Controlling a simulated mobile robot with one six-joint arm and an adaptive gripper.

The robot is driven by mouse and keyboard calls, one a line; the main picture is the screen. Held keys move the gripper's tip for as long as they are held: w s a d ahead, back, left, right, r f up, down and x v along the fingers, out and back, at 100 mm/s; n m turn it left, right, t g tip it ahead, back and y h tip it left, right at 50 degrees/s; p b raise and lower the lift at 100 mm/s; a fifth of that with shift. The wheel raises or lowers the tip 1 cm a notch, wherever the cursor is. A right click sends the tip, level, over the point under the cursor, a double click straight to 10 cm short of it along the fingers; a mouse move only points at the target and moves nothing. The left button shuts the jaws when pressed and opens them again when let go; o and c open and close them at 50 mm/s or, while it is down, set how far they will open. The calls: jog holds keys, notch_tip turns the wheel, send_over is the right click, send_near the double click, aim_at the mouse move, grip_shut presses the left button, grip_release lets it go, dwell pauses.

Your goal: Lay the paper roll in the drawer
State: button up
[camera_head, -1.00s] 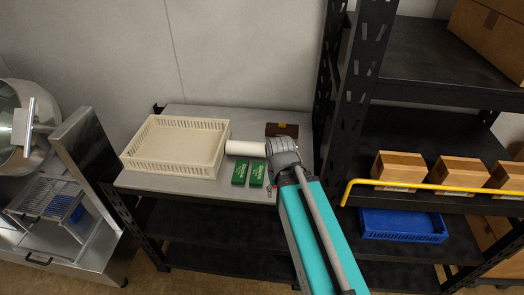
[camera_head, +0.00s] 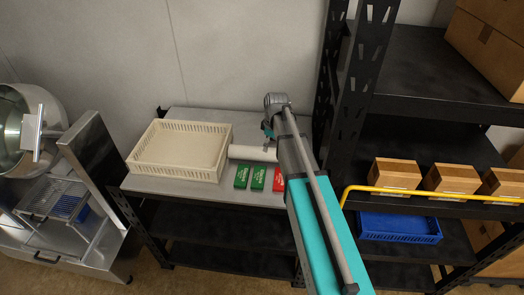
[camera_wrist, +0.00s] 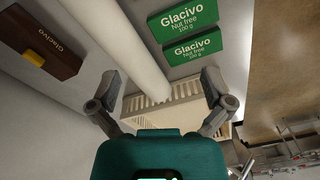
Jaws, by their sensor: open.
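The white paper roll (camera_head: 250,153) lies on the grey table (camera_head: 180,188), to the right of the cream crate and behind the green packs. In the wrist view the roll (camera_wrist: 125,45) runs from the top edge down toward the space between my fingers. My gripper (camera_head: 268,131) is over the roll's right end. In the wrist view my gripper (camera_wrist: 163,95) has its fingers spread wide with nothing held; I cannot tell its exact height above the roll. A dark handle (camera_head: 48,262) shows low on the steel unit at left; I cannot tell whether this is the drawer.
The cream crate (camera_head: 152,169) fills the table's left part. Green packs (camera_head: 242,176) and a red pack (camera_head: 278,180) lie in front of the roll. A brown box (camera_wrist: 40,40) lies beside it. A black rack post (camera_head: 352,110) and yellow rail (camera_head: 430,193) stand at right.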

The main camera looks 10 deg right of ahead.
jog(key=w+d+r+n+p, duration=0.1)
jog(key=w+n, duration=0.3)
jog(key=w, duration=0.4)
jog(key=shift+w+r+p, duration=0.25)
jog(key=shift+r+p, duration=0.1)
jog(key=shift+r, duration=0.4)
jog(key=shift+f, duration=0.15)
jog(key=b, duration=0.9)
send_over(263, 154)
jog(key=w+d, duration=0.2)
jog(key=f, duration=0.8)
jog(key=shift+w+a+f, duration=0.1)
jog(key=shift+a+f, duration=0.05)
jog(key=shift+a, duration=0.05)
jog(key=shift+f, duration=0.1)
jog(key=shift+a+f+b, duration=0.2)
jog(key=shift+f+b, duration=0.6)
jog(key=shift+f, duration=0.05)
jog(key=shift+a+f+b, duration=0.2)
jog(key=shift+f+b, duration=0.6)
jog(key=shift+a+f+b, duration=0.2)
jog(key=shift+f+b, duration=0.6)
jog(key=shift+f, duration=0.05)
jog(key=shift+d, duration=0.1)
jog(key=c, duration=1.1)
